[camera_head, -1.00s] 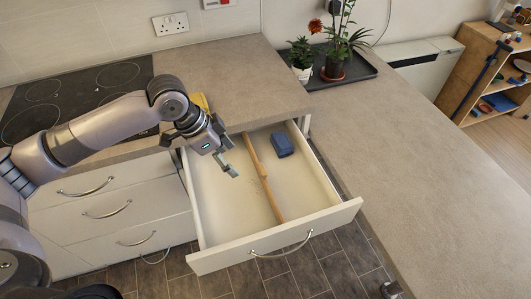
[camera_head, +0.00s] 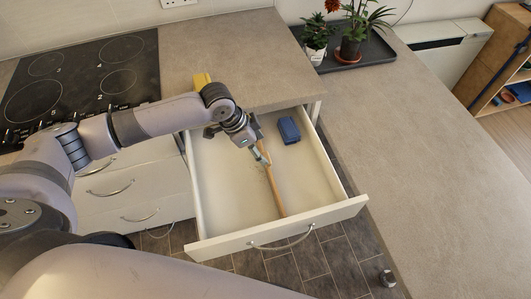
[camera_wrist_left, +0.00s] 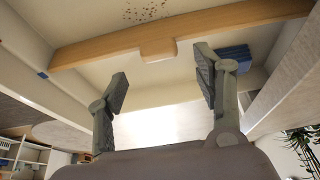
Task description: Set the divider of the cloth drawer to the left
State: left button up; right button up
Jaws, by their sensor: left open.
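The drawer (camera_head: 222,205) is pulled out, with white walls and a bow handle. Its wooden divider (camera_head: 275,195) runs from back to front, right of the drawer's middle. The folded blue cloth (camera_head: 289,130) lies at the back right, right of the divider. My left gripper (camera_head: 260,155) is over the divider's back half and hides part of it. In the left wrist view the gripper (camera_wrist_left: 161,80) is open and empty. The divider (camera_wrist_left: 95,47) crosses beyond the fingertips, its small tab (camera_wrist_left: 158,50) lined up with the gap. The cloth (camera_wrist_left: 234,56) shows behind the right finger.
Dark crumbs (camera_wrist_left: 145,11) lie on the drawer floor beside the divider. A yellow object (camera_head: 202,80) stands on the counter behind my arm. The hob (camera_head: 85,85) is at the left, and potted plants on a black tray (camera_head: 378,50) stand at the back.

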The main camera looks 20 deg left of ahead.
aim_at(266, 156)
pick_arm(q)
jog(key=x, duration=0.5)
jog(key=shift+d+f, duration=0.15)
jog(key=shift+f, duration=0.2)
grip_shut()
dwell(0.5)
